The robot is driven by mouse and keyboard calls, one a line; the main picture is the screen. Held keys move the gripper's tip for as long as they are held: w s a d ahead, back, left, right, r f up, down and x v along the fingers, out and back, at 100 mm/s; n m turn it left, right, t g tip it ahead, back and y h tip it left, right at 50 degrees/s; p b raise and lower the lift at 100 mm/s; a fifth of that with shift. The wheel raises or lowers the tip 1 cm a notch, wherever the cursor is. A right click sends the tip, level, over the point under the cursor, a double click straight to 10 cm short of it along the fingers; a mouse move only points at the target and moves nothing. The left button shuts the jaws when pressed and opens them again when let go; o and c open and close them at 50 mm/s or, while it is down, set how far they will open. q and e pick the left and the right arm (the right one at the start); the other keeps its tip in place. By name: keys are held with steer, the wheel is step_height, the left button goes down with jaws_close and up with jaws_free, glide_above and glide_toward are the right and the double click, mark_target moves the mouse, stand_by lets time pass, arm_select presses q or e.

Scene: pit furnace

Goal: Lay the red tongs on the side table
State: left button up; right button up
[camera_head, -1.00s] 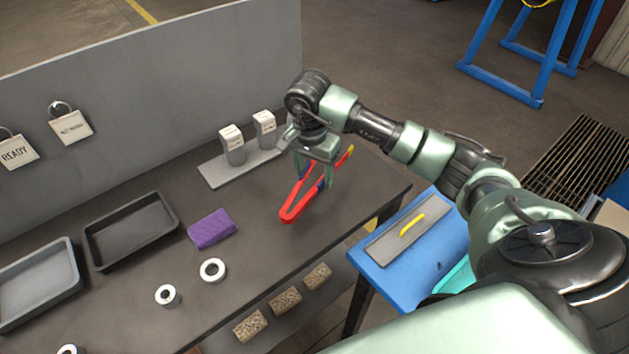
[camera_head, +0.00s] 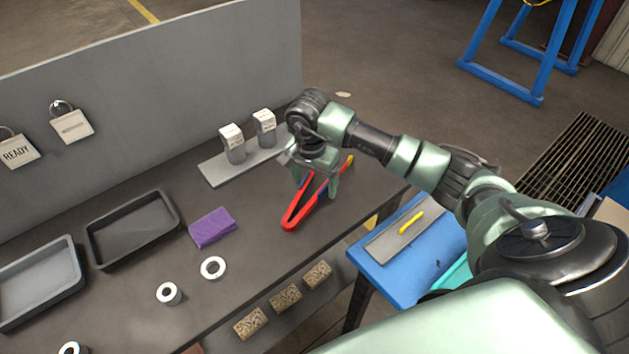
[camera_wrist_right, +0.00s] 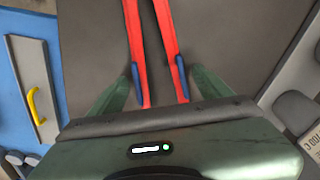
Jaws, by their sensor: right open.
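The red tongs (camera_head: 292,217), with blue grips and a yellow part at the far end, are over the right end of the dark workbench (camera_head: 262,262). They look to be resting on it. My right gripper (camera_head: 316,190) is above them, open, with one finger on each side. In the right wrist view the tongs (camera_wrist_right: 167,35) run between the open fingers of the gripper (camera_wrist_right: 160,88), with gaps on both sides. The blue side table (camera_head: 437,257) stands right of the bench. My left gripper is not in view.
A grey board with a yellow handle (camera_head: 411,222) lies on the side table. A grey plate (camera_head: 217,173) with two labelled blocks stands behind the tongs. A purple cloth (camera_head: 212,229), pale rings (camera_head: 213,268) and dark trays (camera_head: 132,229) lie to the left.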

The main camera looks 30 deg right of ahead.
steer(key=shift+r, duration=0.25)
step_height(320, 180, up, 12)
steer(key=a+b, duration=0.1)
steer(key=b, duration=0.1)
steer(key=shift+s+f+b, duration=0.25)
steer(key=shift+s+b, duration=0.05)
